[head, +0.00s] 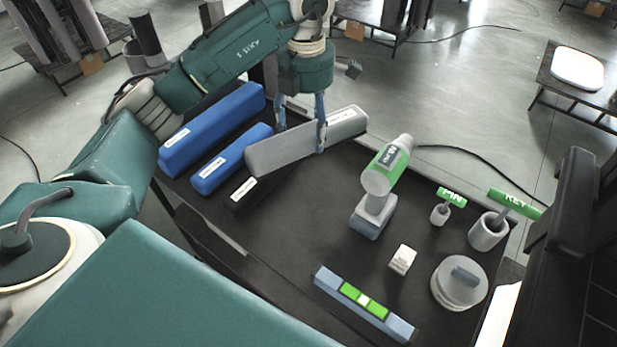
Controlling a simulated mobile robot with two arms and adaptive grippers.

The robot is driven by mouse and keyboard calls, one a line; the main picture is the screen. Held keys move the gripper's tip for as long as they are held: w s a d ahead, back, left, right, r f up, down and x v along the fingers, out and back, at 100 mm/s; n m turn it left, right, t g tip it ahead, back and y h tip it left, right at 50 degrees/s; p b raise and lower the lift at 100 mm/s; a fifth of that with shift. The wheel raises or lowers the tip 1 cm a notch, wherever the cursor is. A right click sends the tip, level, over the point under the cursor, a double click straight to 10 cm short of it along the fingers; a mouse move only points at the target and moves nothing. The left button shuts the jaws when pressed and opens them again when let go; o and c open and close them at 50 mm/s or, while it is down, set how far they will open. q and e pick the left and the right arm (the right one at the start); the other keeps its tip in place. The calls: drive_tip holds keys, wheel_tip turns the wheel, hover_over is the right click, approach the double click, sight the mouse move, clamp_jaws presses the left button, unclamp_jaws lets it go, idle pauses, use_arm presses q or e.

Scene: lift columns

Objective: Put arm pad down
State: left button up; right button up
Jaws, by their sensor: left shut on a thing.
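A long grey pad (268,154) with a white label near its right end is held between the fingers of my left gripper (301,128). The gripper points down and is shut across the pad's middle. The pad appears to be above the black table (300,225), though the exact gap is hard to judge. A black pad with a white label (243,190) lies partly hidden below its left end. My right gripper is not in view.
Two blue pads (212,127) (232,160) lie left of the grey pad. A green-and-grey drill (388,165) stands to its right. A level (364,302), small white box (402,259), round lidded container (459,283), KEY cup (488,232) and PIN holder (440,214) occupy the right side. The table's middle is bare.

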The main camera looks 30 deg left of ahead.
use_arm(q)
drive_tip(key=f+p, duration=0.1)
drive_tip(key=f, duration=0.3)
drive_tip(key=f+p, duration=0.1)
drive_tip(key=f, duration=0.4)
drive_tip(key=f+p, duration=0.1)
drive_tip(key=f, duration=0.4)
drive_tip(key=shift+s+f, duration=0.2)
drive_tip(key=shift+s, duration=0.2)
wheel_tip(320, 180, down, 3)
drive_tip(key=shift+f+p, duration=0.15)
drive_tip(key=shift+p, duration=0.25)
drive_tip(key=shift+f, duration=0.15)
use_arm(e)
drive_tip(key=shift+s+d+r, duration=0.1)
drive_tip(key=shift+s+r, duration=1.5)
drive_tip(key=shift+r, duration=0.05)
use_arm(q)
drive_tip(key=o, duration=1.3)
